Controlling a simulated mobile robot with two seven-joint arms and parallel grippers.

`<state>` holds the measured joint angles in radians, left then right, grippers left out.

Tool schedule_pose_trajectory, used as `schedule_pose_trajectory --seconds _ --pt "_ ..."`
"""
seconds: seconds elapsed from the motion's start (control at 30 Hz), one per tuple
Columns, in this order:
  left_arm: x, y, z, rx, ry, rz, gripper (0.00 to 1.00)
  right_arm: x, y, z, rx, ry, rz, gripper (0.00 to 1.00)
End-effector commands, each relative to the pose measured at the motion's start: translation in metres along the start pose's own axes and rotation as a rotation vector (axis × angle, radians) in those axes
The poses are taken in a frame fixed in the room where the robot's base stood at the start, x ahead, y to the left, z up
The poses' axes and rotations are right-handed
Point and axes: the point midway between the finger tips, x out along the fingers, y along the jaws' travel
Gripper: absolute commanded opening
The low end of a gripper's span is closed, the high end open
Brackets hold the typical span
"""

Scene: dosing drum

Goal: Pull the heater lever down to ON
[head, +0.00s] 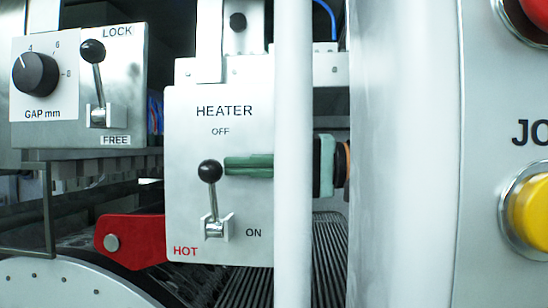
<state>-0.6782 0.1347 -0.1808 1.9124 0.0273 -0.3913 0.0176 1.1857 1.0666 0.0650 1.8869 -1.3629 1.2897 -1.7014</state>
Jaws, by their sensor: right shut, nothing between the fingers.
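The heater panel (184,130) is a pale metal plate marked HEATER, with OFF above the lever and ON at the lower right. The heater lever (212,200) has a black ball knob on a metal stem, rising from a small bracket. Its knob points up, leaning slightly left. My right gripper (229,165) comes in from the right, with green fingers shut and empty. Its fingertips are just right of the knob; I cannot tell whether they touch it. A white upright bar hides part of the gripper. My left gripper is not in view.
A white vertical bar (293,100) stands right of the heater panel, and a wider white upright (405,150) is farther right. A GAP dial (36,75) and LOCK/FREE lever (96,75) are at upper left. A red bracket (130,240) is below left. A yellow button (532,210) is at right.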

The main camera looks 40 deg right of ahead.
Motion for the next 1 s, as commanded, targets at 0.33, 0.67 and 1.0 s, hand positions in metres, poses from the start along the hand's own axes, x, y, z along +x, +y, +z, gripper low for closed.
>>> schedule_pose_trajectory --seconds 0.33,0.67,1.0 --pt "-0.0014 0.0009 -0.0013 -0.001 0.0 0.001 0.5 0.0082 -0.0001 0.0004 -0.001 0.0 -0.001 0.0" --pt "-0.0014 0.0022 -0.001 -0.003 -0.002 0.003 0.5 0.0079 -0.0008 0.0029 -0.029 0.0 0.001 0.0" --pt "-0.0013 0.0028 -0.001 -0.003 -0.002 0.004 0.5 0.008 -0.0018 0.0076 -0.084 0.0 0.004 0.0"
